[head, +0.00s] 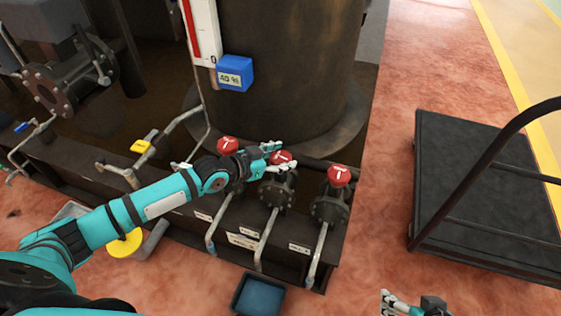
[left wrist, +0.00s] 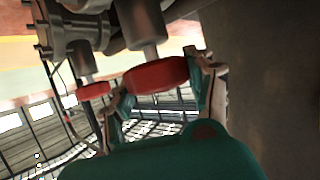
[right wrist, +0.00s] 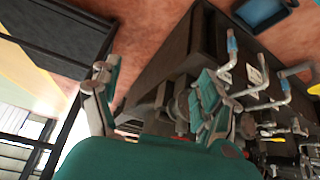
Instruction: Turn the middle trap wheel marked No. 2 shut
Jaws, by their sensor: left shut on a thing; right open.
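Three red trap wheels stand in a row on dark valves along the base of the tank. The middle wheel (head: 281,158) is partly covered by my left gripper (head: 279,156). In the left wrist view the red wheel (left wrist: 157,77) sits between the two fingers of that gripper (left wrist: 160,88), which are shut on its rim. The left red wheel (head: 228,145) and the right red wheel (head: 338,175) stand on either side, free of the gripper. My right gripper (head: 405,304) is open and empty at the bottom edge, away from the valves. The number labels are too small to read.
A blue tray (head: 258,296) lies on the floor below the drain pipes. A black flat cart (head: 470,190) with a bar handle stands at right. A blue box (head: 235,73) hangs beside the gauge. Red floor between plinth and cart is clear.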

